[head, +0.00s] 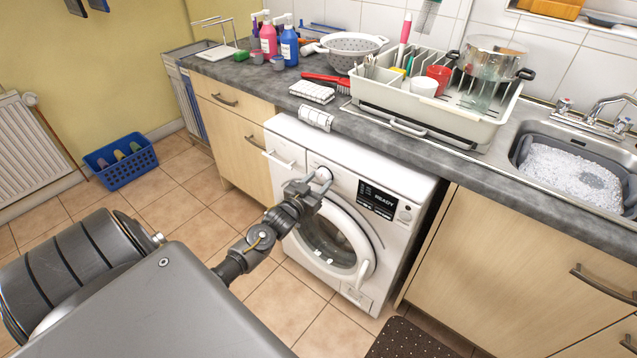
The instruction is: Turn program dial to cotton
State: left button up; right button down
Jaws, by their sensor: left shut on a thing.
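The white washing machine (282,131) stands under the grey worktop, its round door closed. Its black display (377,198) reads "READY". The program dial (324,174) is a pale round knob on the front panel, left of the display. My left gripper (318,184) is at the dial, its fingers shut on it and covering part of it. The dial's marks and pointer are too small to read. My right gripper is not in view.
The door handle (364,273) juts out at the right of the door. A dish rack (432,112) and a sink of suds (570,175) are on the worktop. A blue basket (122,163) and a dark mat (417,340) lie on the tiled floor.

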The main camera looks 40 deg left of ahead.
pick_arm(q)
jog(key=m, duration=0.7)
jog(key=shift+a, duration=0.15)
dwell(0.4)
jog(key=o, duration=1)
jog(key=shift+s, duration=0.1)
jog(key=s, duration=1)
jog(key=shift+s+d+f+b, duration=0.25)
jog(key=shift+d+f+b, duration=0.05)
jog(key=shift+d+b, duration=0.05)
